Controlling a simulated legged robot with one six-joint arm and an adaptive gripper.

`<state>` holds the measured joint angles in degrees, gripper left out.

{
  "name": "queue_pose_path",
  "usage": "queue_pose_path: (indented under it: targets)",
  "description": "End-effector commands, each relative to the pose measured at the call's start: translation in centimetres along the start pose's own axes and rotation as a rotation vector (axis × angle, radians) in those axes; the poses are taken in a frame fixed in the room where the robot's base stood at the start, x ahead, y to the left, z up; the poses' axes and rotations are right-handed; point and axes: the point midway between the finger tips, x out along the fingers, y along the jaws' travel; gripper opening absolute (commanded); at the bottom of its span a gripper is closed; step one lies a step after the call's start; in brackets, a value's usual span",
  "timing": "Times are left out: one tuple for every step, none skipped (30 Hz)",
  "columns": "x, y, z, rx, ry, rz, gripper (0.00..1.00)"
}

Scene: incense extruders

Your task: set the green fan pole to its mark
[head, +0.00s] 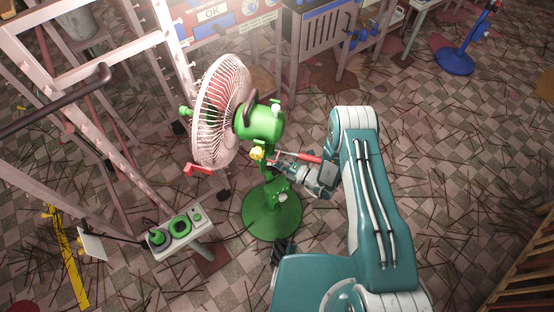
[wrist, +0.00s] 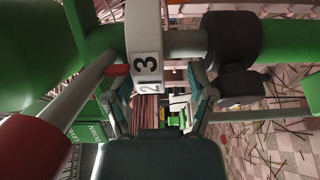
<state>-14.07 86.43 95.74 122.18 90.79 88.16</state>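The green fan (head: 258,122) stands upright on its round green base (head: 272,214), with a pale wire cage on its left. Its pole is partly hidden by my arm and clutter in the head view. My gripper (head: 284,166) is beside the pole from the right, under the fan's motor. In the wrist view a grey pole section (wrist: 186,44) runs sideways between green parts and a black collar (wrist: 232,45). A pale band with the numerals 3 and 2 (wrist: 147,65) crosses it. My gripper's fingers (wrist: 160,88) stand apart around the band's lower end; contact is unclear.
A red-ended rod (wrist: 35,148) lies close at the wrist view's lower left. A panel with green round parts (head: 178,232) stands left of the base. Pale ladder-like frames (head: 90,70) fill the left. Dark sticks litter the checkered floor; the right side is fairly open.

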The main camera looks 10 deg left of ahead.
Motion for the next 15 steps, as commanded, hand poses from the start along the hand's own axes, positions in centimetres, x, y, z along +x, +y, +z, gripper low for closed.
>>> queue_pose_path:
  targets:
    - [0.06,0.13,0.02,-0.002,0.002,0.002,0.69]
    - [0.02,0.17,0.04,-0.002,0.003,0.003,0.69]
    - [-0.04,0.20,0.05,-0.002,0.003,0.004,0.69]
    - [-0.06,0.22,0.06,-0.002,0.003,0.005,0.69]
    - [-0.08,0.24,0.05,-0.002,0.003,0.005,0.69]
    - [-0.09,0.25,0.04,-0.002,0.003,0.005,0.69]
    - [-0.11,0.26,0.04,-0.002,0.003,0.005,0.69]
    - [-0.13,0.27,0.05,-0.001,0.003,0.006,0.69]
    - [-0.16,0.29,0.05,-0.001,0.003,0.006,0.69]
    - [-0.17,0.29,0.05,-0.001,0.002,0.006,0.69]
    - [-0.18,0.30,0.05,-0.001,0.002,0.006,0.69]
    - [-0.19,0.30,0.05,-0.001,0.002,0.007,0.69]
    - [-0.18,0.30,0.04,-0.001,0.002,0.007,0.69]
    - [-0.18,0.30,0.04,-0.001,0.002,0.006,0.69]
    - [-0.18,0.30,0.04,-0.001,0.002,0.006,0.69]
